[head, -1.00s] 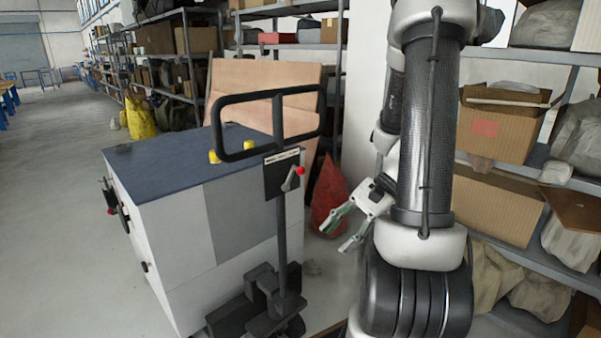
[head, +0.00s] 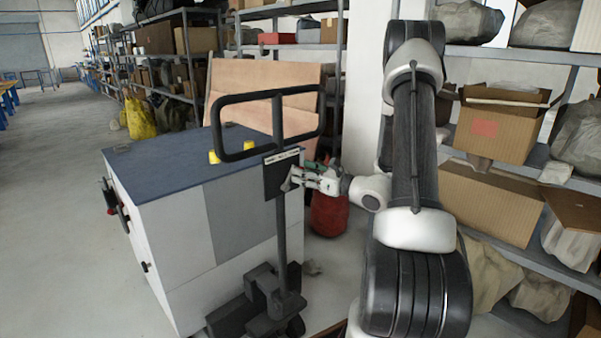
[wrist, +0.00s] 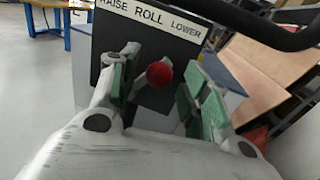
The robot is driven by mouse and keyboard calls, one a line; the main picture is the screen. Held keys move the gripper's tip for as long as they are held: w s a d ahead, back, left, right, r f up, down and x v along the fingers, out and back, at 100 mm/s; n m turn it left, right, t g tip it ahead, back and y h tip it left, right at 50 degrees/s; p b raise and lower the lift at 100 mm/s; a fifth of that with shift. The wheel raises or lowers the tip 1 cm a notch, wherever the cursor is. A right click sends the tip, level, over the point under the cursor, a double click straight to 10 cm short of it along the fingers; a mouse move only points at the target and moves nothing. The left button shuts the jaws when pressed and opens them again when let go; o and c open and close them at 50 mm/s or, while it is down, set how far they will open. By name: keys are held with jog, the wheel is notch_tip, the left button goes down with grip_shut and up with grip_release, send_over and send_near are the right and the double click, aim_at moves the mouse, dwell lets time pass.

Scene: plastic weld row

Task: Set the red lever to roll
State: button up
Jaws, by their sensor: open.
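The lever's red knob (wrist: 159,74) is in the wrist view, in front of a black plate (wrist: 132,45) lettered RAISE, ROLL, LOWER. The plate (head: 279,180) is on the post below a black loop handle (head: 218,127). In the head view my gripper hides the knob; a grey piece of the lever shaft (head: 287,184) shows, leaning up to the right. My gripper (wrist: 160,80) is open, with a green-padded finger on either side of the knob. I see gaps beside the knob. In the head view my gripper (head: 304,174) reaches the plate from the right.
A white cabinet with a blue top (head: 160,163) and yellow caps (head: 249,146) stands behind the post. A red sack (head: 328,215) is on the floor beyond my gripper. Shelves with boxes (head: 507,130) fill the right. The handle's black bar (wrist: 250,22) passes close above my gripper.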

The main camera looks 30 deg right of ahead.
jog(key=shift+x, duration=0.9)
grip_shut()
jog(key=shift+s+a+n, duration=0.15)
jog(key=shift+a+n, duration=0.15)
jog(key=shift+n, duration=0.1)
jog(key=n, duration=0.1)
jog(key=a, duration=0.1)
jog(key=n, duration=0.1)
jog(key=shift+s+a+r+n+g, duration=0.25)
jog(key=shift+a+r+n+g, duration=0.05)
jog(key=shift+a+r+g, duration=0.1)
jog(key=shift+s+a+n+h, duration=0.2)
jog(key=shift+a+n, duration=0.15)
jog(key=shift+n, duration=0.25)
jog(key=shift+s+a+n+h, duration=0.1)
jog(key=shift+a+n+h, duration=0.1)
jog(key=shift+a+n, duration=0.3)
jog(key=shift+d, duration=0.15)
